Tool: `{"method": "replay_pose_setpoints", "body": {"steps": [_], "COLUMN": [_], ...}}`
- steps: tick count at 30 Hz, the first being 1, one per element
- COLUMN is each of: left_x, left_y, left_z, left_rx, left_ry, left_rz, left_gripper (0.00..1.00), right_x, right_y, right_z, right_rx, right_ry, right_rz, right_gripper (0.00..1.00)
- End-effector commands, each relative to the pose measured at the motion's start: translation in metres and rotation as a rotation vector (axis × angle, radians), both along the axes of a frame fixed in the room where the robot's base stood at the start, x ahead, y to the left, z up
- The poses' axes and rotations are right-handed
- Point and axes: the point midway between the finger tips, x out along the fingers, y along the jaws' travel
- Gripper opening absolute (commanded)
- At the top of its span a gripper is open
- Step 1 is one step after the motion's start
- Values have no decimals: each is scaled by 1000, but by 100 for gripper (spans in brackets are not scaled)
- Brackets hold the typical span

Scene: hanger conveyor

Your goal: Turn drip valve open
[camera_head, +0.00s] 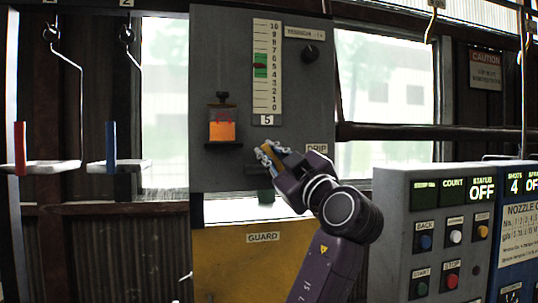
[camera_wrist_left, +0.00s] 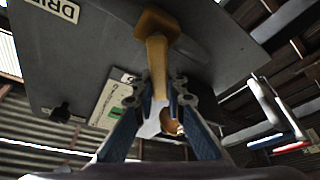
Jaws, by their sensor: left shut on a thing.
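The drip valve (camera_wrist_left: 157,58) shows in the left wrist view as a brass-coloured block with a stem running down between my fingers. My left gripper (camera_wrist_left: 158,98) is shut on this stem, one finger on each side. In the head view my left gripper (camera_head: 268,158) is at the lower part of the grey panel, just left of the DRIP label (camera_head: 317,148). There the gripper hides most of the valve. The DRIP label also shows in the left wrist view (camera_wrist_left: 60,9). My right gripper is in neither view.
The grey panel (camera_head: 218,70) carries a scale (camera_head: 266,65), a black knob (camera_head: 310,53) and an orange container (camera_head: 222,125). A yellow guard (camera_head: 235,270) lies below. A button console (camera_head: 395,225) stands at the right. Hangers with white trays (camera_head: 50,167) hang at the left.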

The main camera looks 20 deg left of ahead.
Motion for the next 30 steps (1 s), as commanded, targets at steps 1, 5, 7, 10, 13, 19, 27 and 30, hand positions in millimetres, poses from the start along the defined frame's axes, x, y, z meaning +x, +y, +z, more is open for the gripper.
{"method": "replay_pose_setpoints", "body": {"steps": [1, 5, 7, 10, 13, 19, 27, 30], "left_x": [0, 0, 0, 0, 0, -5, -33, -41], "left_y": [0, 0, 0, 0, 0, -7, -38, -46], "left_z": [-1, -1, -1, -1, 0, -3, -17, -22], "left_rx": [-1, -1, 0, 0, 0, 0, -1, 0], "left_ry": [2, 2, 2, 1, 1, 1, 1, 2], "left_rz": [0, 0, -1, 0, 0, -3, -5, -2], "left_gripper": [0, 20, 28, 30, 30, 30, 30, 30], "right_x": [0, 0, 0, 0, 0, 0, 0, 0], "right_y": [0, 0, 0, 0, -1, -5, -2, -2], "right_z": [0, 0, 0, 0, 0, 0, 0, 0], "right_rx": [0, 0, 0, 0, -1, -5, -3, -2], "right_ry": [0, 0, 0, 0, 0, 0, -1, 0], "right_rz": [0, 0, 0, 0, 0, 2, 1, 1], "right_gripper": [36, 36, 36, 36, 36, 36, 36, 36]}}
